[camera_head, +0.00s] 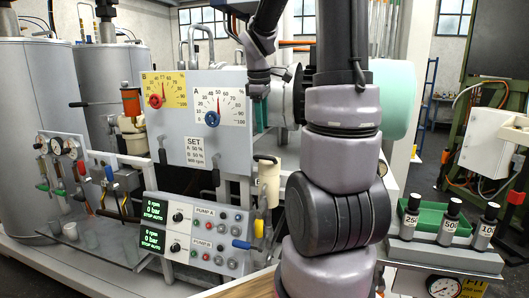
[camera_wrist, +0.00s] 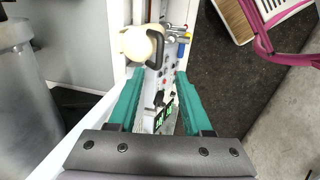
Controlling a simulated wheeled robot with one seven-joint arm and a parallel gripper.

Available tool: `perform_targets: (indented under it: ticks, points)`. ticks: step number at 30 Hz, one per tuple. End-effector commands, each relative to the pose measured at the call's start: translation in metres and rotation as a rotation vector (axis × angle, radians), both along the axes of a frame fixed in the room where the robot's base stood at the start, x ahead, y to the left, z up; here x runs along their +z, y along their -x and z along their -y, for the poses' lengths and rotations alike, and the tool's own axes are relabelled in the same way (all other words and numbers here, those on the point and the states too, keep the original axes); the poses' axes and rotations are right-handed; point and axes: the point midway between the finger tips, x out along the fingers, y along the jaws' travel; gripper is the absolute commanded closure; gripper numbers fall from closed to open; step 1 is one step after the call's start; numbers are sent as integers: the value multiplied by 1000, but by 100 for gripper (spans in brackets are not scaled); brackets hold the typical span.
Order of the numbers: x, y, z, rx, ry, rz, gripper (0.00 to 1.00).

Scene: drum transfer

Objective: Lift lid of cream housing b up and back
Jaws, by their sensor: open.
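Two cream housings show in the head view, and I can read no letter on either. The left cream housing (camera_head: 132,142) stands by the yellow B dial, with an orange cylinder above it. The right cream housing (camera_head: 269,186) stands upright beside the control panel, with a dark handle (camera_head: 265,158) at its top. In the wrist view a round cream top (camera_wrist: 137,44) with a dark looped handle lies beyond my fingertips, slightly left; it looks like the right housing. My gripper (camera_wrist: 159,75) has teal fingers spread apart with nothing between them. In the head view it is mostly hidden.
The A and B dial board (camera_head: 205,145) stands left of my arm. The pump control panel (camera_head: 195,232) is below it. Steel drums (camera_head: 95,75) stand at the left. A pink-framed chair (camera_wrist: 265,30) shows in the wrist view.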

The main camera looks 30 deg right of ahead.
Motion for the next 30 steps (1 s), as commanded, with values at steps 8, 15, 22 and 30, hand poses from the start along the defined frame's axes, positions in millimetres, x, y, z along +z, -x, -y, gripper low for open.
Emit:
perform_targets:
  ticks: [8,15,22,30]
  points:
    - [-37,-5,5,8,1,-8,50]
    - [-81,-11,11,7,0,-7,50]
    - [-102,-14,15,5,2,-3,50]
    - [-106,-15,15,6,2,-2,50]
